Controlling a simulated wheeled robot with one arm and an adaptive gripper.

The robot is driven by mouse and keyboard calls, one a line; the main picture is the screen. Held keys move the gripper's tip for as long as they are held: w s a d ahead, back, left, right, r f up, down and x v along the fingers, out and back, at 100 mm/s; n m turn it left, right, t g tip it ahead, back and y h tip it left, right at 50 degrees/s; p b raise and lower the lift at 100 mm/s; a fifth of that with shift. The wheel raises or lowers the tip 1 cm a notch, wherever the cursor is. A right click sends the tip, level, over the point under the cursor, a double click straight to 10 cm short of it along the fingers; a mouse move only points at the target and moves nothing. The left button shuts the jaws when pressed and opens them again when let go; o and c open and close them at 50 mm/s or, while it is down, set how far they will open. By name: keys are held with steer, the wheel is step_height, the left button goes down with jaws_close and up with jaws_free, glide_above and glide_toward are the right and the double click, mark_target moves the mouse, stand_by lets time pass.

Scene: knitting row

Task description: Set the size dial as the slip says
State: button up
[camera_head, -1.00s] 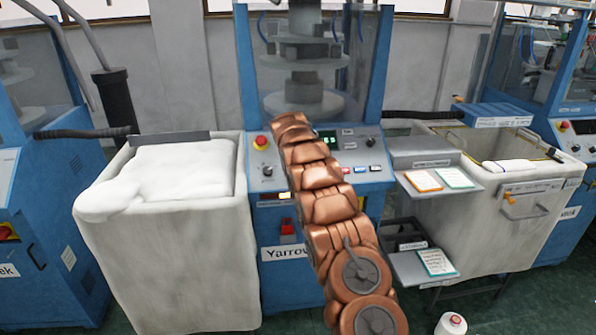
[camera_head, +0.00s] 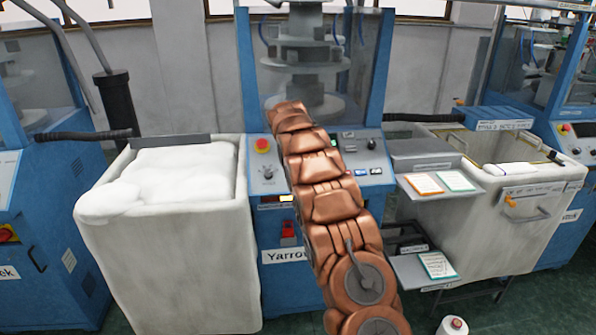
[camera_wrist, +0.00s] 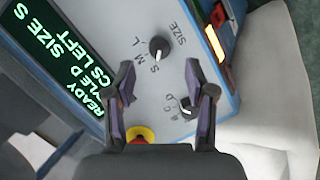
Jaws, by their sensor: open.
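In the wrist view, the size dial (camera_wrist: 159,46) is a black knob with a white mark beside the letters S, M and L; the mark seems to face S. My gripper (camera_wrist: 160,68) is open, its two fingers apart, with the size dial just beyond and between their tips, not gripped. The green display (camera_wrist: 60,60) reads READY and SIZE S. In the head view my arm hides the gripper and the size dial. An orange-edged slip (camera_head: 425,184) and a teal-edged slip (camera_head: 456,181) lie on the upper shelf; their writing is too small to read.
A second dial (camera_wrist: 187,103) is close by the right finger, and a red-and-yellow stop button (camera_wrist: 140,135) is near the left finger. An amber light (camera_wrist: 215,45) is on the panel edge. Another card (camera_head: 437,265) lies on the lower shelf. A bin of white fabric (camera_head: 180,240) stands left.

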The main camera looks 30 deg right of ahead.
steer(key=v, duration=0.6)
steer(key=shift+a+r, duration=0.15)
steer(key=shift+r, duration=0.2)
steer(key=shift+s, duration=0.1)
steer(key=s+a+r+m+g+y, duration=0.1)
steer(key=s+a+r+m+g, duration=0.15)
steer(key=s+a, duration=0.85)
steer(key=s+a+f+m+g+y, duration=0.1)
steer(key=s+a, duration=0.5)
steer(key=s, duration=0.9)
steer(key=s+a+f+m+g+y, duration=0.1)
steer(key=s+a+f, duration=0.3)
steer(key=s, duration=1.1)
steer(key=s+a+f+m+g+y, duration=0.1)
steer(key=s+a, duration=0.6)
steer(key=s, duration=0.8)
steer(key=shift+s+a+f+m+g, duration=0.15)
steer(key=shift+a+f+m+g, duration=0.25)
steer(key=shift+f, duration=0.35)
